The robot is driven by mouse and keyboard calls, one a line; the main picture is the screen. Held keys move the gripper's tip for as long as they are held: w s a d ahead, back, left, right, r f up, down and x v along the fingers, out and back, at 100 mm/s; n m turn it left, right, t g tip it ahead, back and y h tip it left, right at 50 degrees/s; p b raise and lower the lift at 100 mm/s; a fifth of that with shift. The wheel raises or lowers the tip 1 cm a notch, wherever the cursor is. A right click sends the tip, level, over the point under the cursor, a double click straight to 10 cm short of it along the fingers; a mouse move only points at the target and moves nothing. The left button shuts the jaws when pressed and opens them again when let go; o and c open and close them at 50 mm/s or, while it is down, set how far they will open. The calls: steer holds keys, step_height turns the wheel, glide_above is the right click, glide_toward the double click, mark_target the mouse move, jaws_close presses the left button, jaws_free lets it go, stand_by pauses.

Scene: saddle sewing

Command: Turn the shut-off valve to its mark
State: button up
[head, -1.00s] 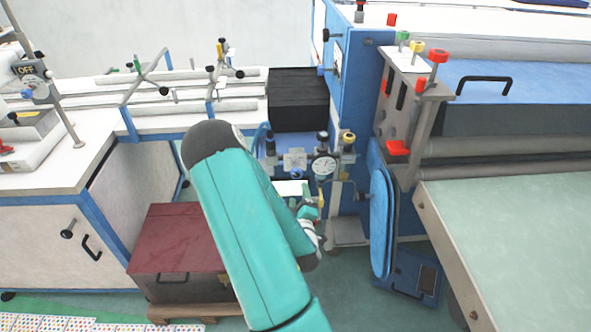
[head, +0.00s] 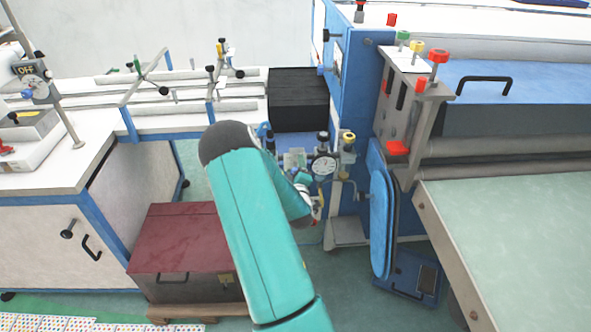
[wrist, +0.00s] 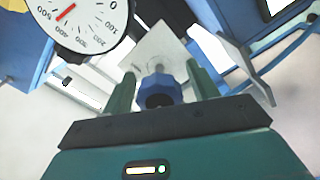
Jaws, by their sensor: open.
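In the wrist view a blue knob (wrist: 158,92) with a dark round end sits in front of a pale square plate (wrist: 165,50). It looks like the shut-off valve. My gripper (wrist: 163,82) is open, with one teal finger on each side of the knob. I cannot tell whether the fingers touch it. No mark can be read on the plate. In the head view the plate (head: 295,159) shows left of the gauge, and my gripper (head: 303,178) is just below it, partly hidden by my arm.
A round pressure gauge (head: 323,164) is close on the right of the plate in the head view; its white dial (wrist: 88,22) fills the wrist view's upper left. A yellow-topped fitting (head: 348,138) stands beside it. A blue machine cabinet (head: 352,85) rises behind. A dark red box (head: 180,240) is below left.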

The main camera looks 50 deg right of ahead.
steer(key=c, duration=1)
steer(key=shift+m, duration=0.3)
steer(key=m, duration=0.8)
steer(key=shift+s+m, duration=0.1)
steer(key=shift+m, duration=0.3)
steer(key=m, duration=0.4)
steer(key=shift+m, duration=2.2)
